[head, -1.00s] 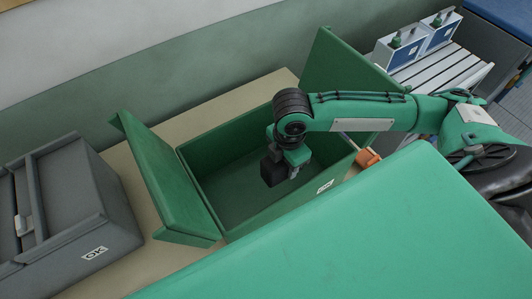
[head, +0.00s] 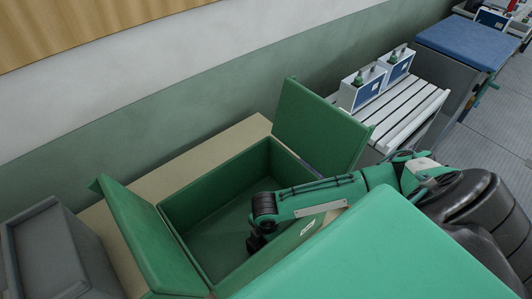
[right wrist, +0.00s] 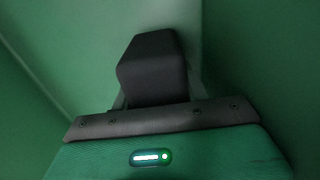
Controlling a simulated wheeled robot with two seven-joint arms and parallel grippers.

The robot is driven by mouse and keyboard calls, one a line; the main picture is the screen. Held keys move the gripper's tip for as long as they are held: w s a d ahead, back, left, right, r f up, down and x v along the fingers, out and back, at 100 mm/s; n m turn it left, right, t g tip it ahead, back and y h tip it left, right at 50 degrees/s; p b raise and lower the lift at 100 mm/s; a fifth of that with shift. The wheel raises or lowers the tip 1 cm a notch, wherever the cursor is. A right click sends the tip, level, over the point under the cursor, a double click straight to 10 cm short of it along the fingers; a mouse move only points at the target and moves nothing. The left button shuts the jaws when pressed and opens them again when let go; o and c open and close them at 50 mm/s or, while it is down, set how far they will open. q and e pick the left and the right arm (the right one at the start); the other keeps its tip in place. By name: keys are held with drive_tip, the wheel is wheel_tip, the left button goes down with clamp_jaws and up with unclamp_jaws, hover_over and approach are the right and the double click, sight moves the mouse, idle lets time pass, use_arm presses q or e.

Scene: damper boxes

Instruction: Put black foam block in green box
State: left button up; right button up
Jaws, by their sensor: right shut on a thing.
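The green box (head: 164,207) stands on the beige table with its two lid flaps open. My right gripper (head: 254,243) reaches down inside the box, near its right side. It is shut on the black foam block (right wrist: 152,68), which shows in the right wrist view in front of the green box walls. In the head view the block is a dark shape at the gripper, hard to separate from it. Whether the block touches the box floor cannot be told. My left gripper is not in view.
A grey box (head: 60,255) stands left of the green box. A white slatted rack (head: 410,105) with blue-and-white units (head: 362,88) is at the back right, beside a blue-topped cabinet (head: 468,42). A large green panel covers the lower right of the head view.

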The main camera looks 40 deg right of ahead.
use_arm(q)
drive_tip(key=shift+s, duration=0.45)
use_arm(e)
drive_tip(key=shift+f, duration=0.45)
drive_tip(key=shift+f, duration=0.1)
drive_tip(key=o, duration=1)
use_arm(q)
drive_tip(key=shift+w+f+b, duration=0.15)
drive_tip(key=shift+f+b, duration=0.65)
drive_tip(key=shift+b, duration=0.05)
use_arm(e)
wheel_tip(320, 180, up, 12)
drive_tip(key=shift+r, duration=0.15)
